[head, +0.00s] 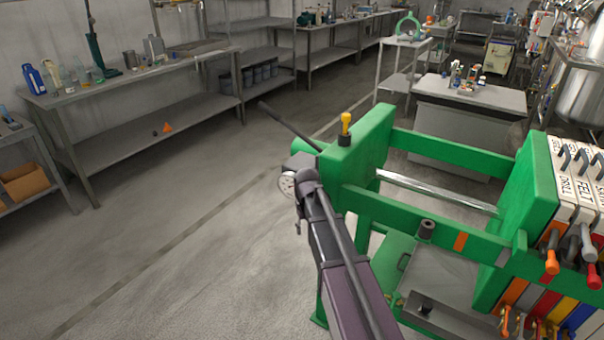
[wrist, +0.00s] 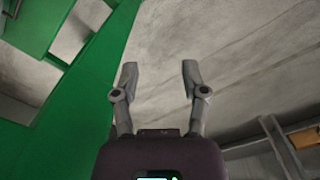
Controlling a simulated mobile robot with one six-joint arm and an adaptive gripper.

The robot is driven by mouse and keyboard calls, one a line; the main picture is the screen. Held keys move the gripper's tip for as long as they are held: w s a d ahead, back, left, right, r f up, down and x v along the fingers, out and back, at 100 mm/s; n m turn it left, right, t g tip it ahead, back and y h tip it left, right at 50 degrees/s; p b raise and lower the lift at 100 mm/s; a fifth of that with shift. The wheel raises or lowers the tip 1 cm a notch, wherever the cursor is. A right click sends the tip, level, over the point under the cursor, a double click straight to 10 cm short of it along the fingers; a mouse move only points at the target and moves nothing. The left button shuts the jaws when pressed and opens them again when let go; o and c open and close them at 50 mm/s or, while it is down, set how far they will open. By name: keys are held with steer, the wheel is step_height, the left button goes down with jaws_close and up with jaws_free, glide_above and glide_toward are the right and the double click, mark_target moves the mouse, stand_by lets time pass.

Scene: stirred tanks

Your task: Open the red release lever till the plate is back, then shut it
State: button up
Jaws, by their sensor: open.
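A green press frame (head: 365,150) stands right of centre in the head view, with a steel rod (head: 435,192) between its ends. A red handle (head: 551,262) hangs at the right end among several coloured handles; I cannot tell whether it is the release lever. White labelled plates (head: 565,185) stand upright in that end; I cannot tell which plate is meant. My gripper (wrist: 160,72) is open and empty in the wrist view, with green frame (wrist: 95,90) to its left. In the head view my arm reaches the frame's left end; the fingers are not clearly visible there.
A white-topped bench (head: 470,95) stands behind. Steel shelving (head: 150,105) lines the left wall. The floor (head: 170,235) at left is clear.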

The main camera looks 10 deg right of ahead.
steer(key=w+r+p, duration=0.4)
steer(key=r+p, duration=0.7)
steer(key=r, duration=0.1)
steer(key=w+r+p, duration=0.5)
steer(key=r+p, duration=0.6)
steer(key=shift+d+r+n, duration=0.2)
steer(key=shift+r+n, duration=0.2)
steer(key=shift+f, duration=0.25)
step_height(320, 180, down, 13)
steer(key=b, duration=1.3)
steer(key=shift+f, duration=0.2)
steer(key=shift+c, duration=0.2)
jaws_close()
